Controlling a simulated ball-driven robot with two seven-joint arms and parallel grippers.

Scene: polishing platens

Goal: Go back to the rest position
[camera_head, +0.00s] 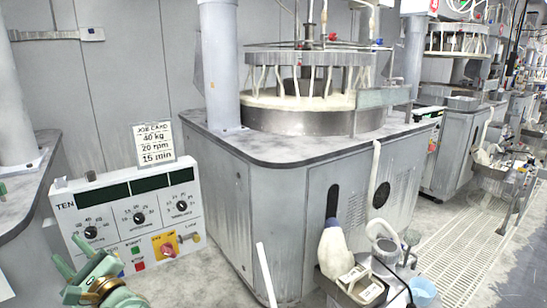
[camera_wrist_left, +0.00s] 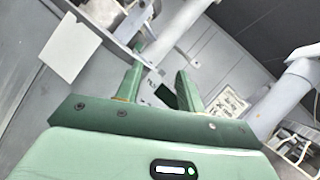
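My left gripper (camera_head: 70,252) is green and sits at the lower left of the head view, in front of the control panel (camera_head: 105,195). In the left wrist view its two fingers (camera_wrist_left: 160,68) stand apart with nothing between them. The panel has three black knobs, dark displays, green and red buttons and a yellow-backed red switch (camera_head: 166,246). The gripper's arm overlaps the panel's lower left in the picture; I cannot tell whether they touch. My right gripper is in neither view.
A job card (camera_head: 153,143) reading 40 kg, 20 rpm, 15 min stands above the panel. A large grey polishing machine (camera_head: 275,190) fills the middle. Containers and a blue cup (camera_head: 423,290) stand at its front right. A grated floor (camera_head: 463,235) lies open at the right.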

